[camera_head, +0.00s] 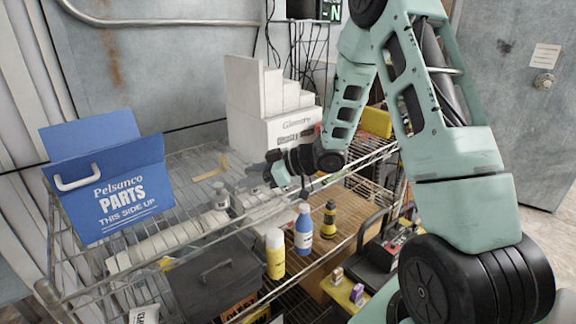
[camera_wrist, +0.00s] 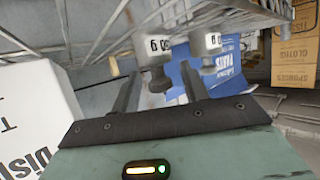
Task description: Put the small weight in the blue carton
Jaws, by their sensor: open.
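The blue carton (camera_head: 132,200), with open flaps and a white handle, stands at the left on the wire shelf. It also shows in the wrist view (camera_wrist: 203,75), partly hidden. Two grey metal weights show in the wrist view: a nearer one (camera_wrist: 152,47) and a farther one (camera_wrist: 207,44). Their labels end in "g", but I cannot read them fully. One weight (camera_head: 220,194) is clear in the head view, right of the carton. My gripper (camera_wrist: 160,70) is open and empty. The nearer weight's knob appears between its fingertips, not gripped.
A white stepped box (camera_head: 275,115) stands behind my gripper, close to my arm. Below are a blue bottle (camera_head: 303,230), a yellow bottle (camera_head: 275,253) and a dark toolbox (camera_head: 215,280). Cardboard boxes (camera_wrist: 295,50) show at the wrist view's right.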

